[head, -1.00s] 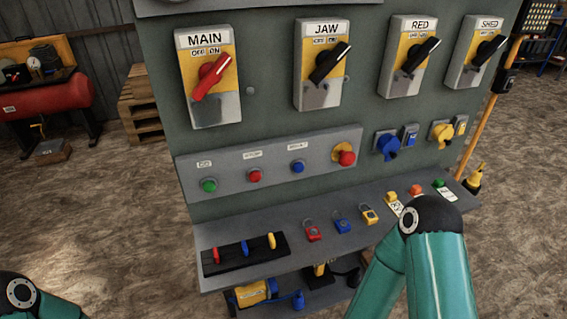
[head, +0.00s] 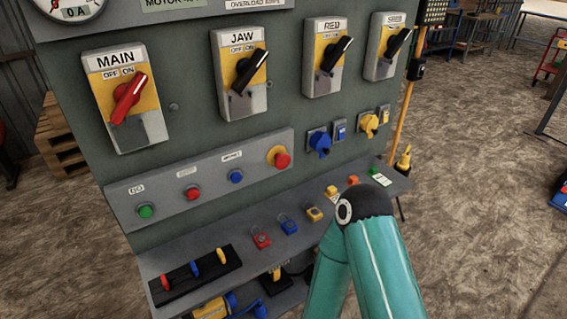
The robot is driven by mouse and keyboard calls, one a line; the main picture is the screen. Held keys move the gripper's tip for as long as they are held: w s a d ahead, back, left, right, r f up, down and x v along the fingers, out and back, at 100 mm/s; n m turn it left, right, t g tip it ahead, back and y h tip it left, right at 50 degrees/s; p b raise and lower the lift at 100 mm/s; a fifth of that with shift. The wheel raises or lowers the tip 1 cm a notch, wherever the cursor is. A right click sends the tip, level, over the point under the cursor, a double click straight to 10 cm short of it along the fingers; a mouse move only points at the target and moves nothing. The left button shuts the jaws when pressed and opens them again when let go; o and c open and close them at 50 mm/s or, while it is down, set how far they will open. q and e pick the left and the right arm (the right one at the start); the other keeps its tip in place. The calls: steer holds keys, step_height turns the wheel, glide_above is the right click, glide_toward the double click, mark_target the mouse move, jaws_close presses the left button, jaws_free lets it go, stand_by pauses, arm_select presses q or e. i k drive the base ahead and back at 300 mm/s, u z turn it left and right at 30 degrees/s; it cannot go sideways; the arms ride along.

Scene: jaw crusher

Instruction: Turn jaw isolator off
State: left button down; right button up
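The jaw isolator (head: 240,76) is a grey and yellow box labelled JAW, second from the left in the panel's top row. Its black handle (head: 250,70) slants up to the right, toward the ON side of its label. My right arm shows at the lower right, in front of the panel's shelf, with a dark joint and teal links. Its gripper is out of view. My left arm and gripper are not in view. Nothing of mine touches the isolator.
The MAIN isolator (head: 126,98) has a red handle; the RED (head: 327,57) and SHED (head: 388,46) isolators have black ones. Below are a button strip (head: 200,180) and blue and yellow sockets. The shelf (head: 215,262) holds padlocks and tags.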

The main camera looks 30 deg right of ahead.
mark_target(246, 69)
steer(key=u, duration=1.35)
steer(key=i, duration=0.1)
steer(key=z, duration=2.75)
steer(key=k, duration=0.85)
steer(key=u, duration=0.75)
steer(key=i, duration=1)
steer(key=u, duration=0.15)
